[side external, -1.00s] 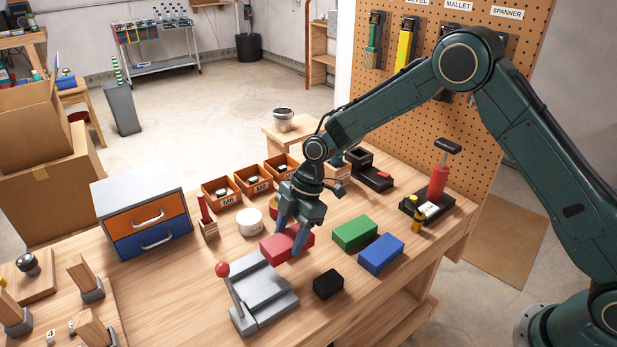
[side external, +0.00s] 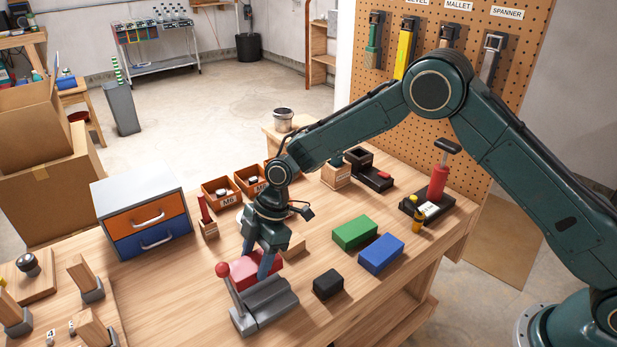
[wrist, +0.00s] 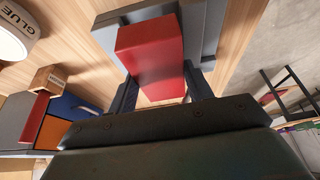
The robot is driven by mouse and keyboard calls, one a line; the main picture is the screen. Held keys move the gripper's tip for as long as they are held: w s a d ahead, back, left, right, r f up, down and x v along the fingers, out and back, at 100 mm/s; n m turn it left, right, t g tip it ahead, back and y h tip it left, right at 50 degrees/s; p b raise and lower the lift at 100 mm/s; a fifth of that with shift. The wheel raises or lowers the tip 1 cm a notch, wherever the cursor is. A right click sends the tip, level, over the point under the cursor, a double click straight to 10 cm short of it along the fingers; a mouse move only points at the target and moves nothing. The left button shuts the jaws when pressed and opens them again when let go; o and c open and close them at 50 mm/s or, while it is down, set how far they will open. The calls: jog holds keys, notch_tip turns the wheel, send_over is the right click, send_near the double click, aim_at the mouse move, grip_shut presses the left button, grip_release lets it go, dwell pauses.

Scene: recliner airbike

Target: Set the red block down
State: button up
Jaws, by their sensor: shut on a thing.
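The red block (side external: 241,271) is between the fingers of my gripper (side external: 262,268), which is shut on it. In the side view the block is partly hidden by the fingers and lies over the back end of the grey fixture (side external: 268,304), which has a red-knobbed lever (side external: 223,270). In the wrist view the red block (wrist: 150,55) sticks out beyond the fingers, with the grey fixture (wrist: 199,30) behind it. I cannot tell whether the block touches the fixture.
A green block (side external: 354,232), a blue block (side external: 381,254) and a black block (side external: 328,284) lie to the right. A drawer unit (side external: 140,215) stands at the left, with orange bins (side external: 221,192) behind. Bare wood lies left of the fixture.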

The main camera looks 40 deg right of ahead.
jog(key=shift+f, duration=0.85)
jog(key=shift+f, duration=0.65)
jog(key=o, duration=1.1)
jog(key=shift+f, duration=0.1)
jog(key=shift+s, duration=0.15)
jog(key=shift+f, duration=0.1)
jog(key=shift+r, duration=0.4)
jog(key=v, duration=1.2)
jog(key=shift+a, duration=0.15)
jog(key=shift+d+r, duration=0.2)
jog(key=shift+r, duration=0.25)
